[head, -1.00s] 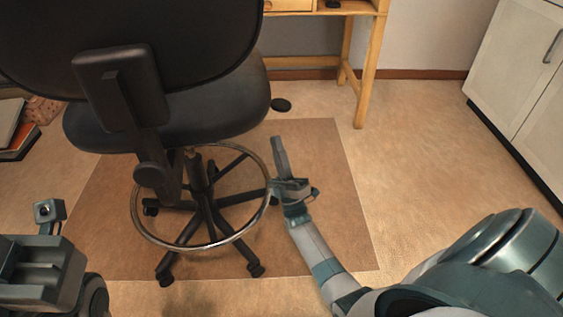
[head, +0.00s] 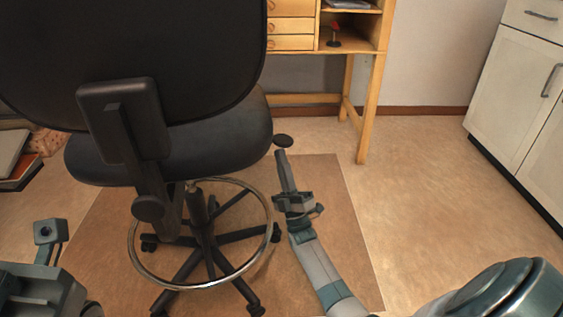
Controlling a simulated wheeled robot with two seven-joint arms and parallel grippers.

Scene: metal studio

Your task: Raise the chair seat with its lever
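A black office chair stands with its backrest (head: 130,60) toward me, and its dark seat (head: 215,145) shows beyond it. The lever's black paddle end (head: 284,141) shows just right of the seat's edge; the rest of the lever is hidden. My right gripper (head: 282,158) points up the picture, its tip just below the paddle. I cannot tell whether they touch. Its fingers overlap in this view, so their opening is unclear. Part of my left gripper (head: 48,235) shows at the lower left, away from the lever; its opening is unclear too.
A chrome foot ring (head: 150,275) and a star base surround the chair's column, left of my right arm. A brown mat (head: 345,235) lies underneath. A wooden desk (head: 370,110) stands behind, white cabinets (head: 525,95) at right. The floor between mat and cabinets is clear.

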